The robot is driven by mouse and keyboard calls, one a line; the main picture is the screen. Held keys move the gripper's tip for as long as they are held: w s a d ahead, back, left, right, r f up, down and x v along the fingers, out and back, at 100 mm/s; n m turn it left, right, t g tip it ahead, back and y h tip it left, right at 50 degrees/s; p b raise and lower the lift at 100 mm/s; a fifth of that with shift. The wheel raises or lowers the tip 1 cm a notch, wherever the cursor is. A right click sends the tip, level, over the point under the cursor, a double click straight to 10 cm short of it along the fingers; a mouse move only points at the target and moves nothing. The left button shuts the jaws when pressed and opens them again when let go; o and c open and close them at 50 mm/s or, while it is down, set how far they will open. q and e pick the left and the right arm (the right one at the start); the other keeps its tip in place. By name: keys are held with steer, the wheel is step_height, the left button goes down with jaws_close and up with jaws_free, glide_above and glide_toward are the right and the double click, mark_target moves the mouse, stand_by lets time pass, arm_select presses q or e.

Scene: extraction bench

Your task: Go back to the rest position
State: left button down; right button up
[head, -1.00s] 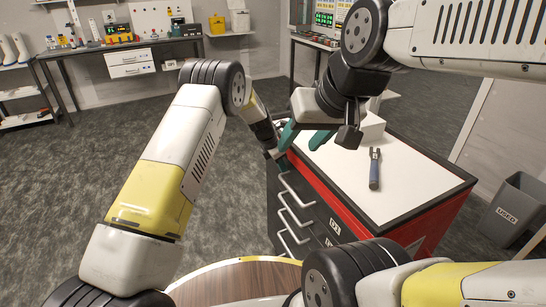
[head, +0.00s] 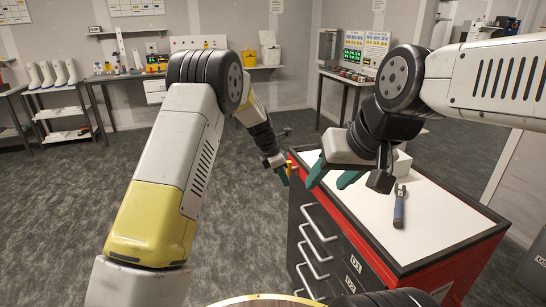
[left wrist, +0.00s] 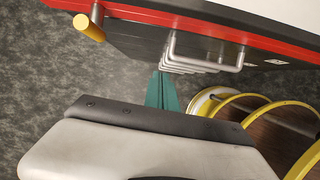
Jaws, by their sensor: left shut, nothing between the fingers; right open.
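My left gripper (head: 283,177) has teal fingers closed together with nothing between them.
A yellow peg (left wrist: 88,28) sticks out of the cabinet's side. The floor at left is clear.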

arm_select(q)
steer(key=s+a+r+m+t, duration=0.1)
steer(key=s+a+r+m, duration=0.5)
steer(key=r, duration=0.4)
steer(key=s+a+r+m+t, duration=0.1)
steer(key=s+a+r+m, duration=0.2)
steer(key=s+a+r, duration=0.45)
steer(key=s+a+r+m+t, duration=0.1)
steer(key=s+a+r+m, duration=0.1)
steer(key=s, duration=0.5)
steer(key=s+a+r+m+t+y, duration=0.1)
steer(key=s+a+m, duration=0.4)
steer(key=s+m, duration=0.1)
steer(key=s+a+r+m+t+y, duration=0.1)
steer(key=s+a+m, duration=0.3)
steer(key=s, duration=0.5)
steer(key=shift+r, duration=0.85)
